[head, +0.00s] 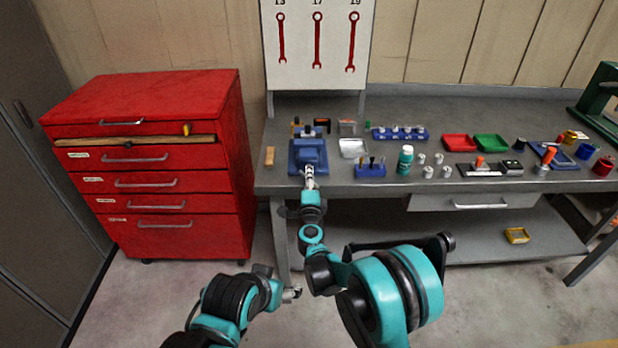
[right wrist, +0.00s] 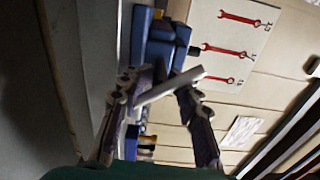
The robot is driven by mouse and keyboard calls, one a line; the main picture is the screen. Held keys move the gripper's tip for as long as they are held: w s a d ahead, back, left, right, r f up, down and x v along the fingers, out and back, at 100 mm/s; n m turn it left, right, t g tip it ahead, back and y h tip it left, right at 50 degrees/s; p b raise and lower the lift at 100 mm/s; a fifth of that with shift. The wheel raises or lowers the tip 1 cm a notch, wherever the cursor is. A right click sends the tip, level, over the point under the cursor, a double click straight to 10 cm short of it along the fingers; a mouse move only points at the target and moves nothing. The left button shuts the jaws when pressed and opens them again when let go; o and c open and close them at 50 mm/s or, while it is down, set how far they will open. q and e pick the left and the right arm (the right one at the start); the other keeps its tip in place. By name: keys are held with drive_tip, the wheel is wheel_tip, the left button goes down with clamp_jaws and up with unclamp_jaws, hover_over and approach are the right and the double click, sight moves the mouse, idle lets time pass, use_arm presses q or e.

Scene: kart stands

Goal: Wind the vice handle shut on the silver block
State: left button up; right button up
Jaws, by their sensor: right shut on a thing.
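The blue vice (head: 308,152) stands at the front left edge of the grey workbench. In the right wrist view its blue body (right wrist: 160,45) shows beyond my fingers. My right gripper (head: 310,180) is at the front of the vice. It is shut on the vice handle (right wrist: 172,86), a pale grey bar that crosses slantwise between the fingers in the right wrist view. I cannot make out the silver block in either view. My left gripper (head: 291,293) is low, in front of the bench and away from the vice; its fingers are too small to read.
A red drawer cabinet (head: 160,160) stands left of the workbench (head: 330,188).

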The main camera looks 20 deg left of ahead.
drive_tip(key=o, duration=2.3)
drive_tip(key=shift+a, duration=0.1)
